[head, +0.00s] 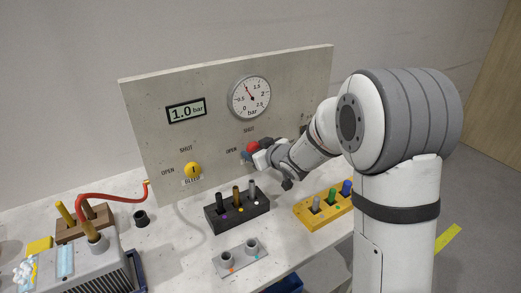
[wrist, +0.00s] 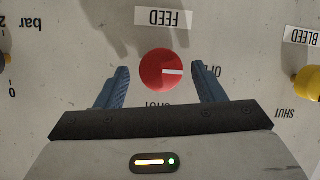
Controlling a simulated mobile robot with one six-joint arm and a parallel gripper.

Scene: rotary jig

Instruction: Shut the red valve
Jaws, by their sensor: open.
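The red valve (wrist: 162,69) is a round knob on the upright panel, between the fingers of my gripper (wrist: 163,72) in the wrist view. That view is upside down. The knob's white line points right, toward the partly hidden OPEN label. The SHUT label is partly covered by my gripper's body. A FEED label (wrist: 164,18) is on the knob's other side. My gripper is open, with one blue finger on each side of the knob and gaps showing. In the head view, the red valve (head: 252,147) is partly hidden by my gripper (head: 258,152).
The panel (head: 150,130) also carries a yellow BLEED knob (head: 192,169), a gauge (head: 249,97) and a display (head: 187,110) reading 1.0 bar. On the bench below stand a black holder (head: 237,215), a yellow holder (head: 320,212) and a grey block (head: 240,257).

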